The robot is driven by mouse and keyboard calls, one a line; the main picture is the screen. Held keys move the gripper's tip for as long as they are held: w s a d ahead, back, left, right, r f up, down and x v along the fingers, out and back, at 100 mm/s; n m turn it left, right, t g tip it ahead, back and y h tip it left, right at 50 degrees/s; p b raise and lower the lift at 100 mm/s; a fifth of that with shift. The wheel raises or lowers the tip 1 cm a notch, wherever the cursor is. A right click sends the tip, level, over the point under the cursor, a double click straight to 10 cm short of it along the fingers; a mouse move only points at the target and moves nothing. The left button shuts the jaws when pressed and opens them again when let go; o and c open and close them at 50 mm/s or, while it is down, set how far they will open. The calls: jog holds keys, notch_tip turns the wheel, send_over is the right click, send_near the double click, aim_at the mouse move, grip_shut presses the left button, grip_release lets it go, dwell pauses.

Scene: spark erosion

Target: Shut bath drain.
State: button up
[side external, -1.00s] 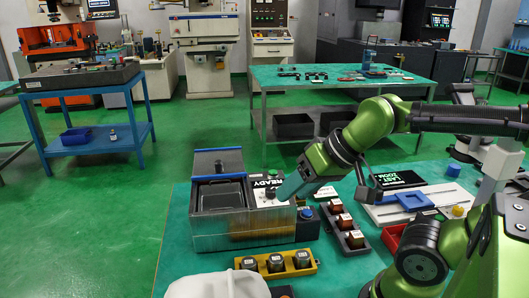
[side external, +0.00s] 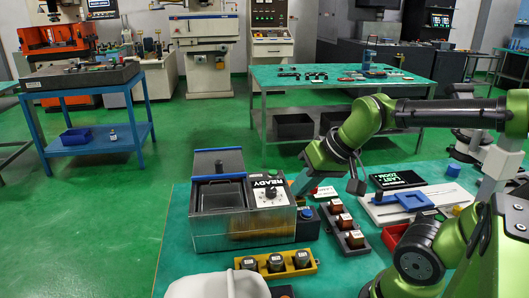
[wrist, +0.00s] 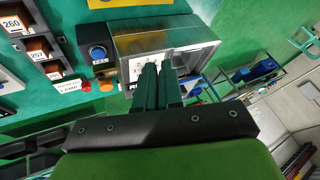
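The bath (side external: 218,212) is a grey metal box with an open-topped tank and a raised dark lid (side external: 219,162), at the table's left. On its right top is a white panel (side external: 259,200) with a dark knob (side external: 271,191) and a READY display (side external: 265,182). Which control works the drain I cannot tell. My gripper (side external: 297,188) hangs just right of the panel, apart from the knob. In the wrist view the bath (wrist: 190,50) lies beyond my gripper (wrist: 160,66). Its two fingers are together with nothing visible between them; they cover part of the panel.
A dark box with a blue knob (side external: 306,213) stands right of the bath. A grey rack (side external: 343,228) of brown blocks and a yellow holder (side external: 276,264) with dark round pieces are nearby. A red tray (side external: 393,240) and white plate (side external: 400,204) lie right.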

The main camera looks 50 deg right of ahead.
jog(key=shift+m+g+h, duration=0.8)
jog(key=shift+m+h, duration=0.1)
jog(key=d+f, duration=0.1)
jog(key=d, duration=0.1)
jog(key=d+f, duration=0.1)
jog(key=d, duration=0.2)
jog(key=d+f, duration=0.1)
jog(key=d, duration=0.2)
jog(key=shift+w+d, duration=0.15)
jog(key=shift+d, duration=0.05)
grip_shut()
jog(key=s+d+f+g+h, duration=0.1)
jog(key=d+f, duration=0.1)
jog(key=d, duration=0.6)
jog(key=shift+s+d+h, duration=0.25)
jog(key=shift+d+h, duration=0.15)
jog(key=shift+f, duration=0.1)
jog(key=w+d+f, duration=0.4)
jog(key=w+f, duration=0.2)
jog(key=f, duration=0.3)
jog(key=shift+w+d, duration=0.2)
